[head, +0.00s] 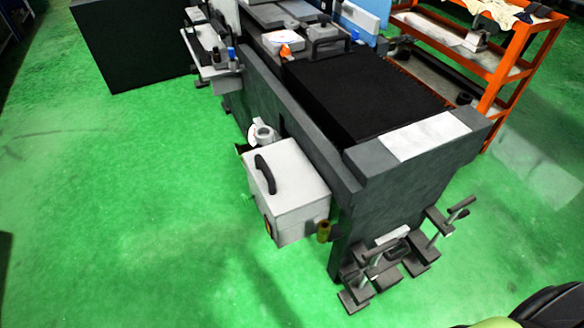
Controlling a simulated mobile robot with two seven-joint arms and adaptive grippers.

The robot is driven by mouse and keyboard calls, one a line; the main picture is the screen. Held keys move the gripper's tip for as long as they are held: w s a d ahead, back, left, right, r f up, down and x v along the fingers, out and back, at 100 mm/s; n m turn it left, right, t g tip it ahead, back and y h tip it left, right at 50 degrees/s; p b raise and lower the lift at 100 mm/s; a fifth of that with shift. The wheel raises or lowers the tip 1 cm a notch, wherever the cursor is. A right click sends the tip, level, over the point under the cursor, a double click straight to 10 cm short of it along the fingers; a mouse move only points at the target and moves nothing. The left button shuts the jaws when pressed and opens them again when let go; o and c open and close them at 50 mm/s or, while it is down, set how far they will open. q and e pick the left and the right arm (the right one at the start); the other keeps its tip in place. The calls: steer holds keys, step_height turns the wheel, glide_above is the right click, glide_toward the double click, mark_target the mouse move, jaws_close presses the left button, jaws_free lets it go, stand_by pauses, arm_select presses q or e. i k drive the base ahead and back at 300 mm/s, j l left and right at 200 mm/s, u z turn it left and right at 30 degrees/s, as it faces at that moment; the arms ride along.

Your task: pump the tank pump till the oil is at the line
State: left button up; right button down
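A light grey box (290,200) with a curved black handle (265,174) on its lid is at the near left side of the grinder (400,190). It looks like the tank, but I cannot be sure. A small round light grey fitting (263,133) is just behind it. I cannot make out an oil level or a line. Which part is the pump is not clear. Neither of my grippers is recognisable in the head view.
Dark pedal-like parts with upright levers (385,262) stand at the grinder's near end. An orange shelf cart (500,75) is at the back right. A large black box (130,40) is at the back left. Green floor (130,200) left of the grinder is clear.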

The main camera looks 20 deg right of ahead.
mark_target(243, 199)
steer(key=j+z, duration=0.5)
steer(key=z, duration=0.2)
